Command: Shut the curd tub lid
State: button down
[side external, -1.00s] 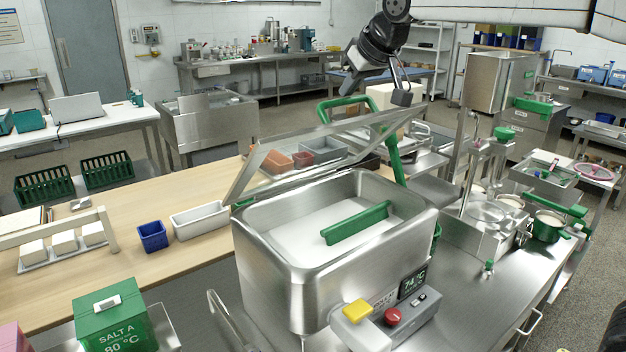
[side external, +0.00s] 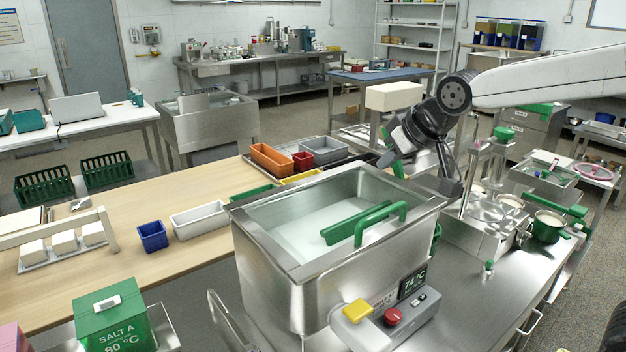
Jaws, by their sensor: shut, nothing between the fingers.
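The steel curd tub (side external: 285,290) stands on the near bench with pale liquid inside. Its clear, steel-framed lid (side external: 262,226) lies down over the opening, flat or nearly flat on the rim; any small gap cannot be made out. The lid's green handle (side external: 385,216) stands up on the right side of the panel. A green bar (side external: 340,232) shows through the lid, inside the tub.
A control box (side external: 390,318) with yellow and red buttons is on the tub's front. Steel equipment with upright posts (side external: 478,225) stands close right of my gripper. Colored bins (side external: 270,158), a white tray (side external: 199,220) and a blue bin (side external: 152,236) are on the wooden table.

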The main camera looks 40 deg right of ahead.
jog(key=s+f, duration=0.3)
jog(key=f, duration=0.6)
jog(key=shift+s, duration=0.3)
jog(key=shift+f, duration=0.15)
jog(key=w+r, duration=0.9)
jog(key=r, duration=0.3)
jog(key=w+r, duration=0.8)
jog(key=r, duration=0.4)
jog(key=shift+v, duration=2.3)
jog(key=shift+w+a, duration=0.1)
